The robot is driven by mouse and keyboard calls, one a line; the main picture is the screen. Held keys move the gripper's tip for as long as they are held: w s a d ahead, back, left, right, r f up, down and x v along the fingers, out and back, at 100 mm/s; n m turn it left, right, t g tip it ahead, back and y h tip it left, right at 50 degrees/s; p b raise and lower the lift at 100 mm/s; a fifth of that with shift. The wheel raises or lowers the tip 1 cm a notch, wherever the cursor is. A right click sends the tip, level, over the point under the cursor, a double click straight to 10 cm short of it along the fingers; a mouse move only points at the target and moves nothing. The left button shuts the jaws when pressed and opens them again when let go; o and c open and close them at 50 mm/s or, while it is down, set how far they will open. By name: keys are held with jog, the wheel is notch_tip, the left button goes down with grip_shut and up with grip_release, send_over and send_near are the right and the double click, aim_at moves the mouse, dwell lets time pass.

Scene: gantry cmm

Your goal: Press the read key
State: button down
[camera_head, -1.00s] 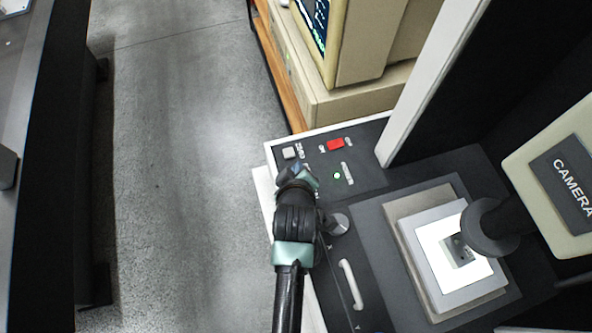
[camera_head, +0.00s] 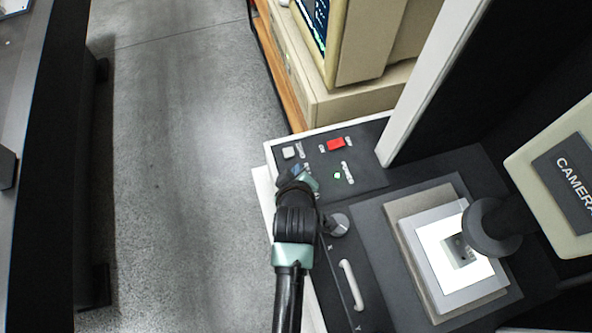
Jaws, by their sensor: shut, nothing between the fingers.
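A panel (camera_head: 371,172) at the corner of the machine carries a pale square key (camera_head: 289,152) whose small label I cannot read. A red switch (camera_head: 336,144) and a lit green lamp (camera_head: 337,175) are to its right. My gripper (camera_head: 298,174) is over the panel's left part, just below the pale key in the picture and apart from it. The gripper is shut and empty. It hides part of the panel and its lettering. I cannot tell which key is the read key, or whether my fingertips touch the panel.
A round knob (camera_head: 337,224) and a white handle (camera_head: 351,285) are close to the right of my arm. Further right are a lit stage (camera_head: 428,247) and an overhead camera head (camera_head: 562,180). A beige monitor (camera_head: 365,45) stands behind. Open floor (camera_head: 185,180) lies left.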

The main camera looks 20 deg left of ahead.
jog(key=shift+f, duration=0.4)
dwell(0.6)
jog(key=shift+r+p, duration=0.6)
jog(key=shift+r, duration=0.2)
notch_tip(320, 180, up, 5)
jog(key=p, duration=0.5)
jog(key=shift+r, duration=0.1)
dwell(0.6)
